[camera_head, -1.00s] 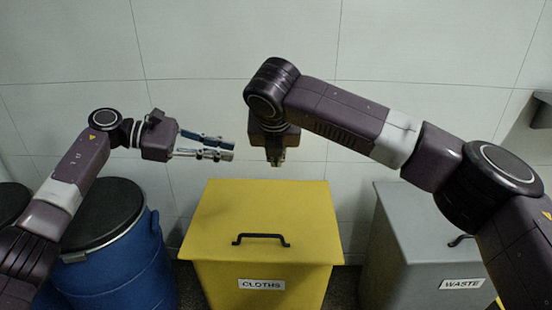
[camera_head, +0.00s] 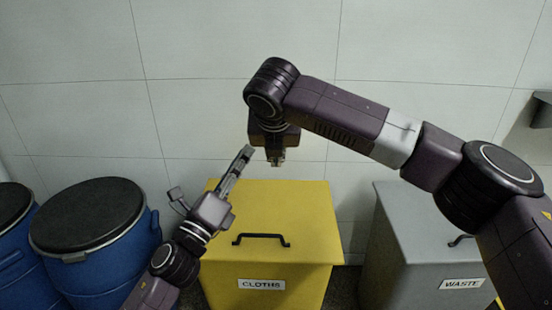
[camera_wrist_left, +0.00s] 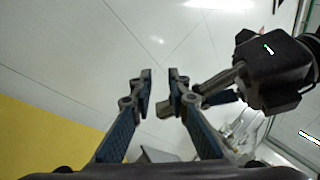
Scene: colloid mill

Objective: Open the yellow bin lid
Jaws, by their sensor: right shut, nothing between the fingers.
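The yellow bin (camera_head: 262,270), labelled CLOTHS, stands in the middle of the head view. Its yellow lid (camera_head: 295,210) is closed flat, with a black handle (camera_head: 262,240) near the front edge. My left gripper (camera_head: 247,153) is above the left part of the lid, pointing up and away toward the wall, apart from the handle. In the left wrist view its fingers (camera_wrist_left: 161,78) are apart with nothing between them; a yellow surface of the bin (camera_wrist_left: 40,140) shows at the left. My right gripper (camera_head: 277,161) hangs shut and empty behind the lid's back edge.
A grey bin (camera_head: 410,230) labelled WASTE stands at the right. Blue drums (camera_head: 110,255) with black lids stand at the left. A tiled wall (camera_head: 200,80) is behind. My right arm crosses above the grey bin.

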